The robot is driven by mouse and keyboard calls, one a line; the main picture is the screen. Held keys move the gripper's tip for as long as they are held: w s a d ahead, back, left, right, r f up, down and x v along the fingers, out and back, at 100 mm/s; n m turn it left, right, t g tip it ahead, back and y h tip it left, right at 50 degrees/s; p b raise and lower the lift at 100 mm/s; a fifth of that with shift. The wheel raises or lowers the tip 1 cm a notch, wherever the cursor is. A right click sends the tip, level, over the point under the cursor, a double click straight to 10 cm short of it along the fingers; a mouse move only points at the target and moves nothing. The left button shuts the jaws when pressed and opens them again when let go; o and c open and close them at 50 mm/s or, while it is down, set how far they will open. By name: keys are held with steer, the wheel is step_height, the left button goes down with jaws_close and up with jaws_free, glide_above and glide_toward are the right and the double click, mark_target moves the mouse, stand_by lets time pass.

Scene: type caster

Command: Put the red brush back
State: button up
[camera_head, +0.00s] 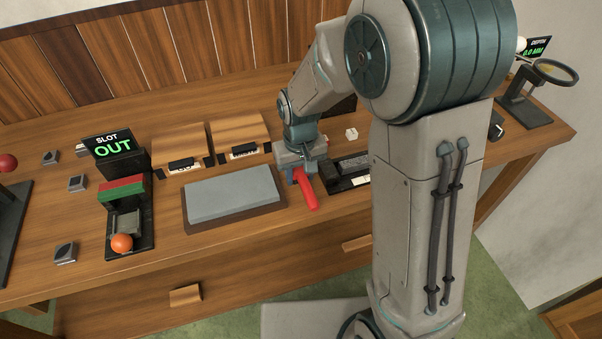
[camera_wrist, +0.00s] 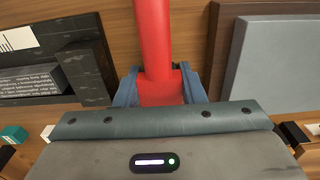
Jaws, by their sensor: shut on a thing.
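The red brush (camera_head: 308,192) is in my gripper (camera_head: 301,174), between the grey-blue sharpening stone and a black tray. In the wrist view the brush's red handle (camera_wrist: 154,40) runs up out of frame from a wider red block. My gripper's blue fingers (camera_wrist: 160,88) are shut on that block, one on each side. In the head view the handle points toward the table's front edge. The brush's underside is hidden, and I cannot tell whether it touches the table.
The sharpening stone (camera_head: 232,193) lies on a dark base to the left. The black tray (camera_head: 349,183) with dark blocks is close on the right. Two wooden boxes (camera_head: 179,152) (camera_head: 239,137) stand behind. A slot stand reading OUT (camera_head: 113,145) is further left.

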mark_target(300, 170)
steer(key=o, duration=0.9)
steer(key=shift+s+d+f, duration=0.1)
steer(key=shift+s+f, duration=0.25)
steer(key=shift+f, duration=0.25)
steer(key=shift+c, duration=0.2)
steer(key=shift+w+r+p, duration=0.1)
steer(key=shift+r+p, duration=0.25)
steer(key=shift+o, duration=0.5)
step_height(300, 170, up, 13)
steer(key=shift+w+p, duration=0.25)
steer(key=shift+p, duration=0.1)
steer(key=s+d+r+m+t, duration=0.1)
steer(key=s+d+m+t, duration=0.1)
steer(key=s+d, duration=1)
steer(key=shift+s+d+r+m+t, duration=0.35)
steer(key=shift+s+m, duration=0.35)
steer(key=shift+s, duration=0.45)
